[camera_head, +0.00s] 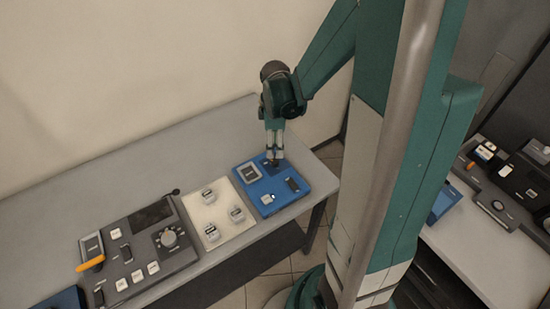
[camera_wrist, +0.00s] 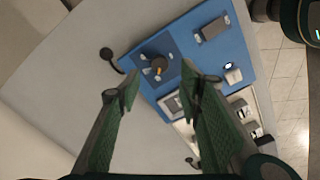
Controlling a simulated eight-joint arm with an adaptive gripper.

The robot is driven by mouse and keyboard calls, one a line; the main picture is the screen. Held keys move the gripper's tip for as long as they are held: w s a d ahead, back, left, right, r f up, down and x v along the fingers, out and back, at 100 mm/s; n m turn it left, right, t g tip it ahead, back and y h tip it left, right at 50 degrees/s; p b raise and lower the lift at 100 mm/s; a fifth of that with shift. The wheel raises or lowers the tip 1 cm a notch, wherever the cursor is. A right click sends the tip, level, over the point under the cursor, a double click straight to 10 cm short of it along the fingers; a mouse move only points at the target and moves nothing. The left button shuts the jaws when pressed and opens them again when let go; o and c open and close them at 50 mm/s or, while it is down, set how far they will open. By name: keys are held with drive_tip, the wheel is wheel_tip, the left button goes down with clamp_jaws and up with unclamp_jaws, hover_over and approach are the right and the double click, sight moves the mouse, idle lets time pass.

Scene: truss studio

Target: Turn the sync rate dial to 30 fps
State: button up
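A blue panel (camera_head: 285,196) lies at the right end of the grey table; it also shows in the wrist view (camera_wrist: 205,60). A dark round dial (camera_wrist: 159,66) with a tan pointer mark sits on a dark square plate on it. The markings around it are too small to read. My gripper (camera_head: 274,157) points down over the dial's corner of the panel and hides the dial in the head view. In the wrist view my gripper (camera_wrist: 162,72) is open and empty, its fingertips apart, with the dial showing between them. I cannot tell whether they touch it.
A white board (camera_head: 222,222) with several small blocks lies left of the panel. Further left is a dark grey console (camera_head: 138,252) with another round knob (camera_head: 168,238) and an orange-handled lever (camera_head: 90,263). A second table (camera_head: 455,245) with equipment stands at right.

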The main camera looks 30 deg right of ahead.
sight(275, 161)
drive_tip(key=shift+f, duration=0.2)
drive_tip(key=shift+f, duration=3.7)
drive_tip(key=c, duration=0.9)
